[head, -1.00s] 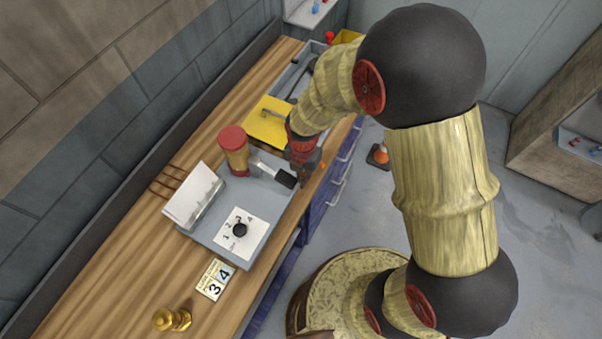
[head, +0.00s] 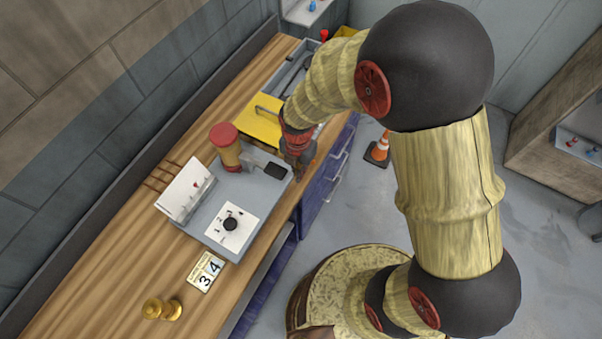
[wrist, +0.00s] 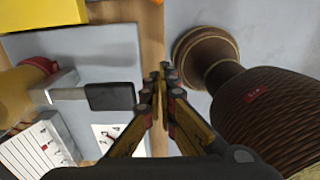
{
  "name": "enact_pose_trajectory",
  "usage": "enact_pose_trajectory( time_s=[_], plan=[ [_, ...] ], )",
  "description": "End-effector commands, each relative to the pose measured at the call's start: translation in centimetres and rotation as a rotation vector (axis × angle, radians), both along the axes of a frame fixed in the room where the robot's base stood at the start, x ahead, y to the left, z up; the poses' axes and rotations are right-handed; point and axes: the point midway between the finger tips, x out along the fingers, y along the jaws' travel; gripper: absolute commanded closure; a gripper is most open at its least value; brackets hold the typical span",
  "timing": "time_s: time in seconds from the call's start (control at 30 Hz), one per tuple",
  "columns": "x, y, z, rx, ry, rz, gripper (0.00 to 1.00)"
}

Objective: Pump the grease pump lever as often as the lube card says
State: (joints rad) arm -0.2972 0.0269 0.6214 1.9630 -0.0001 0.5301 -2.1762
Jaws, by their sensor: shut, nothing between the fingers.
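The grease pump (head: 229,153), a tan cylinder with a red cap, stands on a grey base plate (head: 187,228). Its lever has a black handle (head: 275,171) that points right toward the table's front edge; it also shows in the wrist view (wrist: 110,96). My gripper (wrist: 161,88) is shut and empty, just right of the handle's end and apart from it. In the head view my gripper (head: 299,173) is partly hidden by my wrist. A small card (head: 206,271) on the wood shows the digits 3 and 4; its small print is unreadable.
A numbered dial with a black knob (head: 230,224) and a tilted white panel (head: 187,190) with a red mark sit on the plate. Brass fittings (head: 162,309) stand in front. An orange cone (head: 379,149) is on the floor.

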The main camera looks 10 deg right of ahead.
Motion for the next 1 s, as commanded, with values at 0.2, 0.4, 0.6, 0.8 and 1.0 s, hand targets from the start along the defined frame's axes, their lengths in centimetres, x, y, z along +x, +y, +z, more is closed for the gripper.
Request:
enact_pose_trajectory(
  time_s=[0.2,0.4,0.6,0.8,1.0],
  plan=[
    [-0.9,-1.3,3.8,0.000,-0.003,-0.003,1.00],
    [-1.7,-2.2,6.6,0.000,-0.001,-0.001,1.00],
    [-2.0,-2.6,7.8,-0.001,0.001,-0.001,1.00],
    [-2.0,-2.6,7.9,-0.001,0.002,-0.001,1.00],
    [-2.0,-2.6,7.9,-0.001,0.002,-0.001,1.00]
  ],
)
